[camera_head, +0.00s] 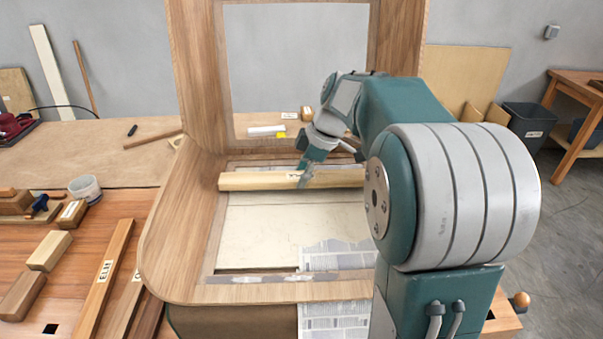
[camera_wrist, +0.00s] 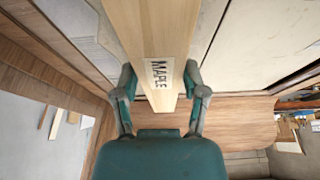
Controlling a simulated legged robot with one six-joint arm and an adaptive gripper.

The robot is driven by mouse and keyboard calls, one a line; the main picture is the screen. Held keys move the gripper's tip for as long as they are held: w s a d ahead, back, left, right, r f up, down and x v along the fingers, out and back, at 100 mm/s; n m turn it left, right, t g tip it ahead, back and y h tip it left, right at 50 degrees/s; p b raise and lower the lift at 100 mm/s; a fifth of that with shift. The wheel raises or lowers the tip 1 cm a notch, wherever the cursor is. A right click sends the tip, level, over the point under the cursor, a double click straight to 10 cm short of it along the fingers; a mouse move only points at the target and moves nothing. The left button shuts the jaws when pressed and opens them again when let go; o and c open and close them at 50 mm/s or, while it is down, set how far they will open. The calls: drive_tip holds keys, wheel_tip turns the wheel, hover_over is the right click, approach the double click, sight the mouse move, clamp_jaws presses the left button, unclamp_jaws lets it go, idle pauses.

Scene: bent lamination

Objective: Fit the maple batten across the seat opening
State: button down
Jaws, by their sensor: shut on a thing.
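The pale maple batten (camera_head: 255,181) lies crosswise over the rear part of the seat opening (camera_head: 262,225). Its left end is at the left rim of the bent wooden seat (camera_head: 188,225); its right end is hidden behind my arm. My gripper (camera_head: 304,176) is shut on the batten near its visible middle. In the wrist view the batten (camera_wrist: 150,30), with its MAPLE label, runs between the two fingers of my gripper (camera_wrist: 160,78). I cannot tell whether the batten rests on the rim or hangs just above it.
Newspaper (camera_head: 335,258) lies under the front right of the opening. The tall wooden back frame (camera_head: 195,75) rises behind. On the left bench are the ELM batten (camera_head: 104,270), wood blocks (camera_head: 49,250) and a cup (camera_head: 85,188). A bin (camera_head: 528,122) stands at right.

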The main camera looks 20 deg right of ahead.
drive_tip(key=shift+f, duration=0.45)
idle(0.7)
drive_tip(key=shift+c, duration=0.2)
unclamp_jaws()
wheel_tip(320, 180, up, 16)
idle(1.6)
